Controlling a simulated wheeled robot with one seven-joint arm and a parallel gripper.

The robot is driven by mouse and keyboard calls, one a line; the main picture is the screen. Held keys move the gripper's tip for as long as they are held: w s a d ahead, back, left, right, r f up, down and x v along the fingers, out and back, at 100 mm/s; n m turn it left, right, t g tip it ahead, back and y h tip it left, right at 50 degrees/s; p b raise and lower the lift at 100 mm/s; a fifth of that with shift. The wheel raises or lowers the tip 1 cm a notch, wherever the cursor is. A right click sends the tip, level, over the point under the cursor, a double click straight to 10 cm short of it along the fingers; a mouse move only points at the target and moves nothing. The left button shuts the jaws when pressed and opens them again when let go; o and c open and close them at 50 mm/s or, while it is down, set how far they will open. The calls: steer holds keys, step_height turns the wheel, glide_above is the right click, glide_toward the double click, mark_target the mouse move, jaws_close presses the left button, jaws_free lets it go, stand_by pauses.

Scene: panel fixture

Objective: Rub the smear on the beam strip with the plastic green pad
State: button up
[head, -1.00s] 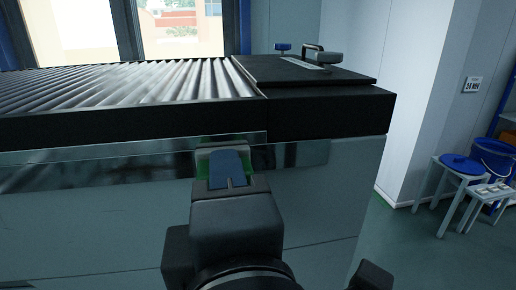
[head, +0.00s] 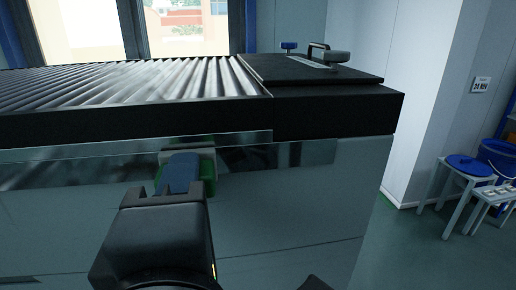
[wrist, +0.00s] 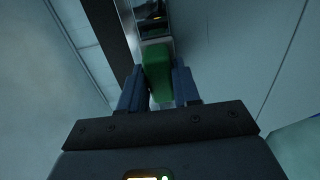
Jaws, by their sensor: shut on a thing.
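My gripper (head: 182,174) is shut on the green pad, with its blue fingers on either side of it. The pad (wrist: 157,72) shows green between the fingers in the wrist view, with a pale end facing the panel. In the head view only a green edge (head: 210,188) and its pale face show. The pad is at the shiny beam strip (head: 70,172); I cannot tell if it touches. The strip also shows in the wrist view (wrist: 152,14). Dark patches and reflections lie on the strip; I cannot make out the smear among them.
A black-edged top with a ribbed surface (head: 150,82) overhangs the strip. A dark plate with a handle (head: 318,52) sits at its right end. The floor between is clear.

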steer(key=shift+s+a, duration=0.35)
steer(key=shift+a, duration=1.3)
steer(key=shift+s+a, duration=0.35)
steer(key=shift+a, duration=1.3)
steer(key=shift+s+a, duration=0.35)
steer(key=shift+a, duration=1.3)
steer(key=shift+s, duration=0.5)
steer(key=shift+v, duration=2.5)
steer(key=shift+d, duration=0.15)
steer(key=v, duration=0.3)
steer(key=shift+w, duration=0.15)
steer(key=x, duration=0.6)
steer(key=shift+w, duration=0.35)
